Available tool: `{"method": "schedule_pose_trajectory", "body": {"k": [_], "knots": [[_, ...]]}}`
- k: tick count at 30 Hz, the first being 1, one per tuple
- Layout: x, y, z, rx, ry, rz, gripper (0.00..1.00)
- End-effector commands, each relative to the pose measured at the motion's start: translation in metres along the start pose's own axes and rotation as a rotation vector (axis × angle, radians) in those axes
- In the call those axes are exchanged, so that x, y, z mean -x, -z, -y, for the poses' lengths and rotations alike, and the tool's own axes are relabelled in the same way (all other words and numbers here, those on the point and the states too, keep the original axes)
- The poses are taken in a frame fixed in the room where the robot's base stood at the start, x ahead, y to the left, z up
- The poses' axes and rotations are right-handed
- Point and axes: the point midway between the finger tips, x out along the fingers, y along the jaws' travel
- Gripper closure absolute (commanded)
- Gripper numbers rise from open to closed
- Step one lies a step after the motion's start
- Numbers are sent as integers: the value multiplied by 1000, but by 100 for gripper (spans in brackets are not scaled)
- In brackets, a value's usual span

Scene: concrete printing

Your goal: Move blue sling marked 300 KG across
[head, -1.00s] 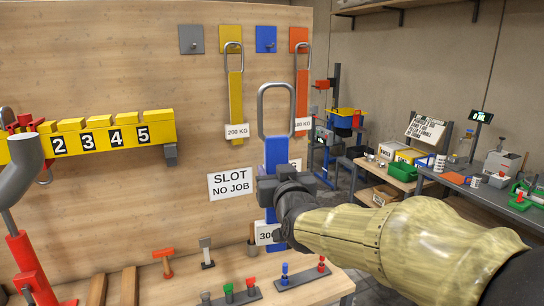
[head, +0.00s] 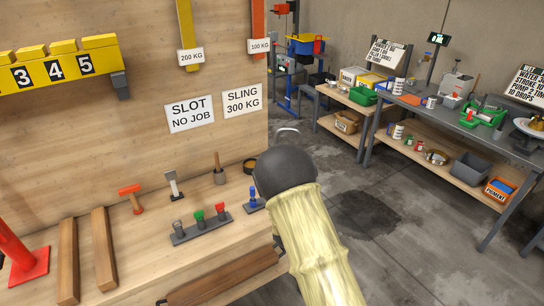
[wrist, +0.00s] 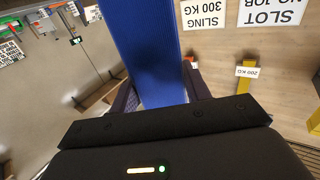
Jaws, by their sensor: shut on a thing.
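My gripper (wrist: 158,96) is shut on the blue sling (wrist: 150,45), whose flat blue band runs between the two dark fingers in the wrist view. In the head view my wrist hides the fingers and nearly all of the sling. Only its grey metal loop (head: 288,130) shows just above the wrist. The sling's own weight tag is hidden. The wooden board carries a "SLING 300 KG" sign (head: 242,100), up and left of my wrist. My gripper is right of the board's edge, over the bench's right end as seen.
A yellow sling (head: 186,35) and an orange sling (head: 258,30) hang on the board. The wooden bench (head: 150,245) holds a hammer (head: 131,198), stamps and wooden bars. A grey worktable (head: 450,118) with containers stands at the right. Open concrete floor (head: 400,230) lies between.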

Motion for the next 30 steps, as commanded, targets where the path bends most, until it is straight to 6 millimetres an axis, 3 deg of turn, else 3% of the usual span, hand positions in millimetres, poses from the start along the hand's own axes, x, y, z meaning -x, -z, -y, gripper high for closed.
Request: {"method": "schedule_pose_trajectory", "body": {"k": [1, 6, 16, 21, 30], "knots": [[2, -22, -9, 7, -13, 5, 90], [15, -83, -39, 7, -42, 6, 90], [65, -186, -93, 5, -23, 6, 90], [88, -214, -108, 3, 11, 2, 90], [94, -219, -112, -1, 24, -3, 90]]}}
